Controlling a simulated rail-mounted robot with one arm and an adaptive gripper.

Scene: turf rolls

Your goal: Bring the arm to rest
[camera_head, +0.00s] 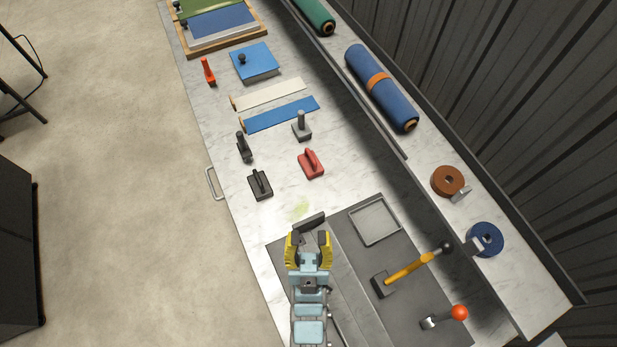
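My arm, in light blue segments, comes up from the bottom edge in the head view. My gripper (309,238) has two yellow-and-black fingers set well apart, with a gap between them. It is over the left part of the grey mat (347,268), near the mat's far edge. A dark block (310,222) shows just beyond the fingertips. I cannot tell whether it touches them, and its lower part is hidden.
A square grey tray (375,221), a yellow-handled lever (408,268) and an orange-knobbed lever (445,317) are on the right. Beyond the gripper stand a black-handled block (260,185) and a red-handled block (311,164). Rolls lie on the raised right ledge. Bare marble (275,215) lies left.

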